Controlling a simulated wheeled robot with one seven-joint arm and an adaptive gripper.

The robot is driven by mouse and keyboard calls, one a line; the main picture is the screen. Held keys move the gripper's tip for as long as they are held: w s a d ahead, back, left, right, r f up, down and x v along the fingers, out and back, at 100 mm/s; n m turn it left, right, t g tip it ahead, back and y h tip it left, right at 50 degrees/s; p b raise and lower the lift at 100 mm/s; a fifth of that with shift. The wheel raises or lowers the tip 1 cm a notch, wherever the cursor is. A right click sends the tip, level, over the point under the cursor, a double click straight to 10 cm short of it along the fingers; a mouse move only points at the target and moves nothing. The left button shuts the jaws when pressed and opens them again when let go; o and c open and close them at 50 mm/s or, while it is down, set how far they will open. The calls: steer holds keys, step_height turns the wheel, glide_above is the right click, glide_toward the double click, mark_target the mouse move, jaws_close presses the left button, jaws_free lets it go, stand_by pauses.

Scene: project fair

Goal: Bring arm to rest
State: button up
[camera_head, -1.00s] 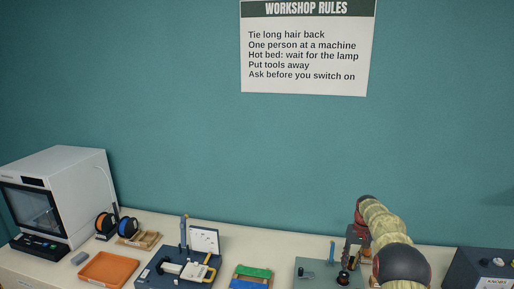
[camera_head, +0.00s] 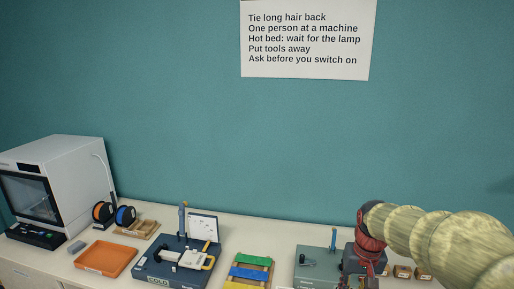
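My arm (camera_head: 430,235) reaches in from the right edge of the head view, its pale yellowish links bent above the right part of the bench. Its dark red wrist (camera_head: 369,228) shows near the grey-green machine block. My gripper (camera_head: 362,260) hangs below the wrist, dark and small, beside that block. Its fingertips are hidden or too small to make out, so I cannot tell whether it is open or holds anything.
The grey-green block (camera_head: 315,270) stands close to my gripper. A rack with coloured bars (camera_head: 248,272), a dark blue machine (camera_head: 165,277), an orange tray (camera_head: 106,258), spools (camera_head: 125,215) and a white printer (camera_head: 75,165) fill the bench leftward. Small wooden blocks (camera_head: 402,271) lie right of the wrist.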

steer(key=s+a+t+b, duration=0.2)
steer(key=s+a+b, duration=0.1)
steer(key=s, duration=0.7)
steer(key=s+a+n+t+b, duration=0.1)
steer(key=s+a+t+b, duration=0.1)
steer(key=s, duration=0.9)
steer(key=shift+a+f+n+b, duration=0.3)
steer(key=shift+a+b, duration=0.55)
steer(key=shift+b, duration=0.5)
